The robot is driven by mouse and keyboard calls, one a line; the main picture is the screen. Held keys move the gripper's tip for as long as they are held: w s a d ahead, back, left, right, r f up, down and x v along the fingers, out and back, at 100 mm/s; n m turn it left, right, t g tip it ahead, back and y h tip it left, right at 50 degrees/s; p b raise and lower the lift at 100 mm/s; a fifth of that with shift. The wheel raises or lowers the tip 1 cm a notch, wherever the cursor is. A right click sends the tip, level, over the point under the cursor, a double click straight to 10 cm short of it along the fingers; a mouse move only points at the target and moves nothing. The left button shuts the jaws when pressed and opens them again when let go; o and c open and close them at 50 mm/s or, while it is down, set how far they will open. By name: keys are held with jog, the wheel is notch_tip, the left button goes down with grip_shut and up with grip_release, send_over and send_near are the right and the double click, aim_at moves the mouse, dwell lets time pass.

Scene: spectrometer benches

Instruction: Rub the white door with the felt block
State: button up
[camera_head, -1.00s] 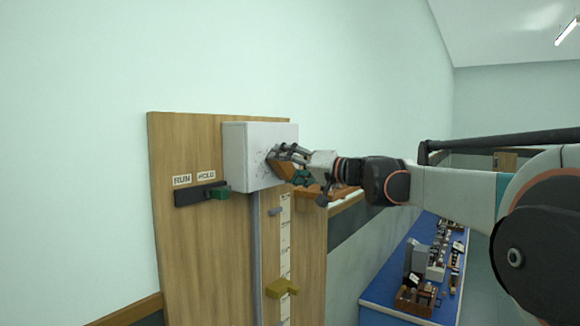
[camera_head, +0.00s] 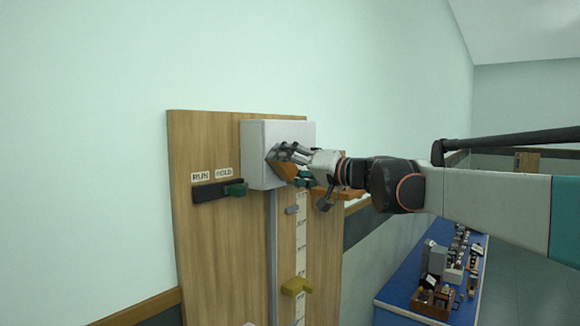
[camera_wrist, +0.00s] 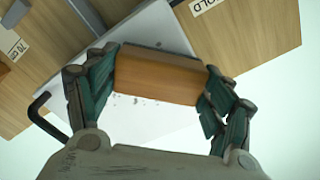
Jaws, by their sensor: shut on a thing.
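The white door (camera_head: 258,150) is the front of a white box high on a wooden panel. It also shows in the wrist view (camera_wrist: 150,25), with small dark specks (camera_wrist: 135,100) on it. My gripper (camera_head: 290,165) is at the door's right part. In the wrist view its green-padded fingers (camera_wrist: 158,85) are shut on the orange-brown felt block (camera_wrist: 157,73), one finger at each end. The block lies over the door's face; whether it touches the door I cannot tell. The head view shows the block (camera_head: 284,171) partly hidden by my fingers.
The wooden panel (camera_head: 225,260) bears RUN and HOLD labels, a dark slider with a green knob (camera_head: 236,189), a vertical scale and a yellow handle (camera_head: 296,286). A black handle (camera_wrist: 38,105) sticks out by the door. A blue bench (camera_head: 400,290) with several instruments stands at right.

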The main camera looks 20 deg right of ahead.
aim_at(299, 155)
jog(key=shift+s+a, duration=0.55)
jog(key=shift+a, duration=0.15)
jog(key=w+d+r+p, duration=0.1)
jog(key=w+d, duration=0.3)
jog(key=d, duration=0.1)
jog(key=shift+d+r, duration=0.2)
jog(key=shift+r, duration=0.15)
jog(key=shift+w+d+p, duration=0.15)
jog(key=shift+w+d, duration=0.55)
jog(key=shift+d, duration=0.3)
jog(key=shift+w+d+p, duration=0.15)
jog(key=shift+w+d, duration=0.55)
jog(key=shift+d, duration=0.3)
jog(key=shift+r, duration=0.1)
jog(key=shift+s+d, duration=0.1)
